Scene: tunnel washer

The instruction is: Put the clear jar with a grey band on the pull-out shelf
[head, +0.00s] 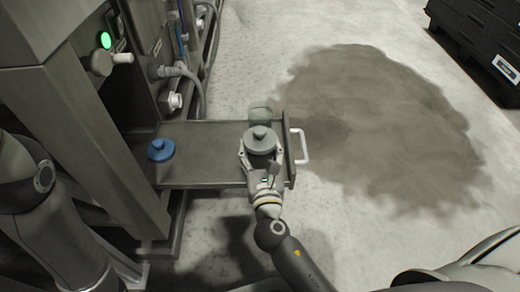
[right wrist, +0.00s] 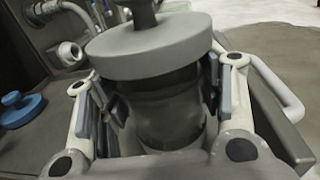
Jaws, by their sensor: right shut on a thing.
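My right gripper (head: 261,170) is over the right end of the pull-out shelf (head: 212,140), shut on a jar with a grey knobbed lid (head: 261,141). In the right wrist view the jar's see-through, dark-looking body (right wrist: 170,110) is between the finger pads, and its wide grey lid (right wrist: 150,45) sits above them. The jar looks about upright; its base is hidden, so I cannot tell whether it touches the shelf. A separate grey band is not clear to see. My left gripper is out of view.
A blue knobbed lid (head: 160,149) lies on the shelf's left part. A pale greenish round thing (head: 259,111) shows just behind the held jar. The shelf has a white handle (head: 301,146) at its right end. Its middle is bare. Machine fittings (head: 172,101) stand at left.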

